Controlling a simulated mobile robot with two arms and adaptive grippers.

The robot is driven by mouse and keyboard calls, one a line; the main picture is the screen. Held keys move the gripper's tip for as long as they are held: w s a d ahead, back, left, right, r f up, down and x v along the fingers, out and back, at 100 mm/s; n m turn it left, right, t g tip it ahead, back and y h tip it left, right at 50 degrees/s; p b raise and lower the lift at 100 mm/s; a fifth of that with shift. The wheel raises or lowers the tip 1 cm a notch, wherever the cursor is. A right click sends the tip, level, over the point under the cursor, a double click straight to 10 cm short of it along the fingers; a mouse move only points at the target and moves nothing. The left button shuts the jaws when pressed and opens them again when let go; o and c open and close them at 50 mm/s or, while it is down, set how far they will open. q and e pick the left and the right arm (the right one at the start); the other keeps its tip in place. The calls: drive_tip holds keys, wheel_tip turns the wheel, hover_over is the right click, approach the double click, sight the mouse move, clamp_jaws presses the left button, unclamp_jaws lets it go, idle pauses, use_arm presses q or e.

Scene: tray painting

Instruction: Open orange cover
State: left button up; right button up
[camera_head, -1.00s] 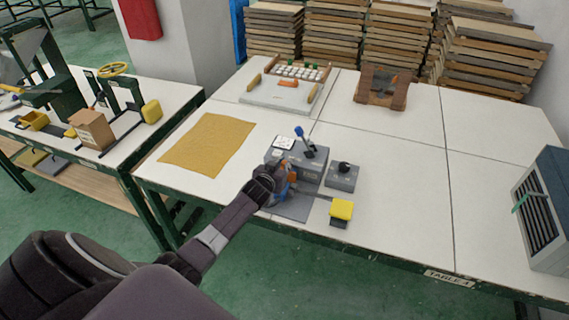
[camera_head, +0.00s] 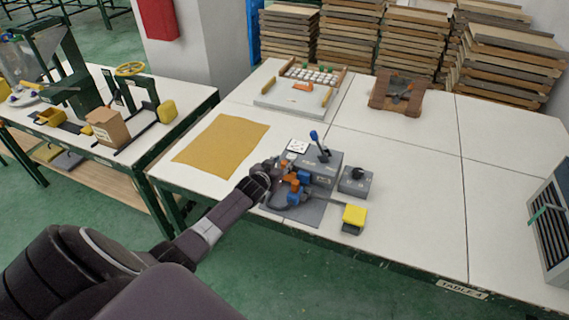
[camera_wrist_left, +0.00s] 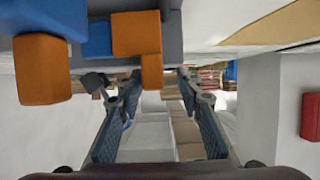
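A grey control box (camera_head: 322,168) stands on the table with a blue-tipped lever on top. Small orange parts (camera_head: 294,184) and blue parts (camera_head: 293,198) are on its left side; I cannot tell for certain which is the orange cover. My left gripper (camera_head: 274,176) is just left of these parts. In the left wrist view, its two fingers (camera_wrist_left: 158,120) are spread with a clear gap and nothing held. An orange block (camera_wrist_left: 150,70) shows above and between them, and another orange block (camera_wrist_left: 41,68) is at the upper left. My right gripper is not in view.
A small grey box with a black knob (camera_head: 355,181) and a yellow block (camera_head: 354,216) stand right of the control box. A yellow cloth (camera_head: 222,144) lies behind left. A white tray (camera_head: 290,98) is farther back. The table's right half is mostly clear.

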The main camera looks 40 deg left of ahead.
use_arm(q)
drive_tip(key=shift+s+d, duration=0.25)
drive_tip(key=v, duration=1.1)
drive_tip(key=shift+s+a, duration=0.25)
drive_tip(key=shift+s, duration=0.05)
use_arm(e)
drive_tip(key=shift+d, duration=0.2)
